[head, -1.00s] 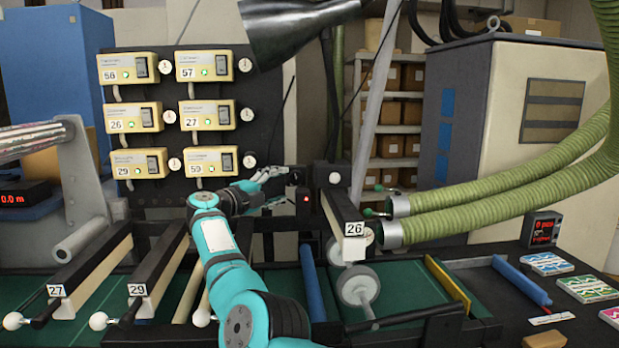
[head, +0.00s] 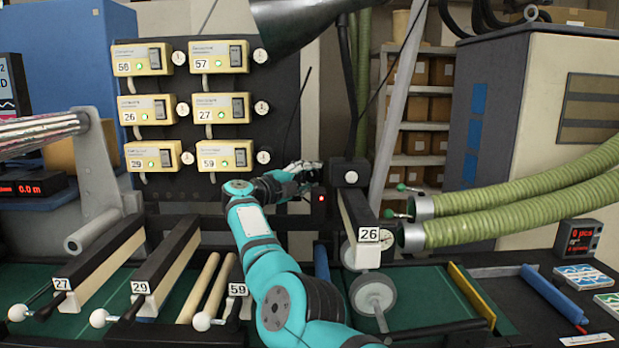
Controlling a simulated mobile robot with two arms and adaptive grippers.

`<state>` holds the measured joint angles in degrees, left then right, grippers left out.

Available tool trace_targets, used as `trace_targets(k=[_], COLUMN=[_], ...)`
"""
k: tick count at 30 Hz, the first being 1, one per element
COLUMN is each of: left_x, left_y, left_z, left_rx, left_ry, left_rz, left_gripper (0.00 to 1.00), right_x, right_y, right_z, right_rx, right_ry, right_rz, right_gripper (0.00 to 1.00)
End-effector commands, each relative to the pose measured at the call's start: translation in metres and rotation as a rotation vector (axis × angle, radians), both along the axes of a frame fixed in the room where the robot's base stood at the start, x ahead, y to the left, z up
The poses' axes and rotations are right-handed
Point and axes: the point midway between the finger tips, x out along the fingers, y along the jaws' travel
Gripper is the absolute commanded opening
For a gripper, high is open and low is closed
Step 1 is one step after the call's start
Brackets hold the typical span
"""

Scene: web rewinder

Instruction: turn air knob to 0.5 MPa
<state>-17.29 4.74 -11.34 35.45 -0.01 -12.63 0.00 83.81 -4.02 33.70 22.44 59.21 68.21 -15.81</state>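My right gripper (head: 306,174) is at the end of the teal arm, just left of a black box (head: 349,170) with a small pale round face on its front. The gripper looks small and dark, and its fingertips are at or very near the box's left side; I cannot tell whether they touch. Whether the fingers are open or shut is not clear. I cannot pick out the air knob for certain; it may be hidden by the gripper. A round dial (head: 388,239) is partly visible behind the plate marked 26. My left gripper is not in view.
A black panel of yellow numbered units (head: 147,111) stands behind on the left. The bar marked 26 (head: 369,234) juts forward below the box. Green hoses (head: 520,210) come in from the right. Numbered bars (head: 155,268) with white ball ends lie at front left.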

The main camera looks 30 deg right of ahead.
Motion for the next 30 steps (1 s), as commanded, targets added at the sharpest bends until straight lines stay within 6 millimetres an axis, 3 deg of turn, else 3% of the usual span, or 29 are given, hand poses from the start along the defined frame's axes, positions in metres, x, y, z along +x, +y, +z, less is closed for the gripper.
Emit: trace_targets(k=[1,6,17,30], left_x=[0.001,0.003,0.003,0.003], left_y=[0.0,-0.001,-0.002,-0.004], left_z=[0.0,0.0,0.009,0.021], left_rx=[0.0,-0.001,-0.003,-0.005], left_ry=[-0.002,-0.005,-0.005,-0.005], left_rz=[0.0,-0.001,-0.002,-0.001], left_gripper=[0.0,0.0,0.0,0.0], right_x=[0.0,0.0,0.0,-0.001], right_y=[-0.001,-0.001,-0.001,-0.002], right_z=[0.0,0.0,0.003,0.004], right_rx=[0.001,0.001,0.071,0.34], right_ry=[0.0,0.0,-0.043,-0.209], right_rz=[0.0,-0.001,-0.002,-0.003], right_gripper=[0.25,0.04,0.04,0.04])
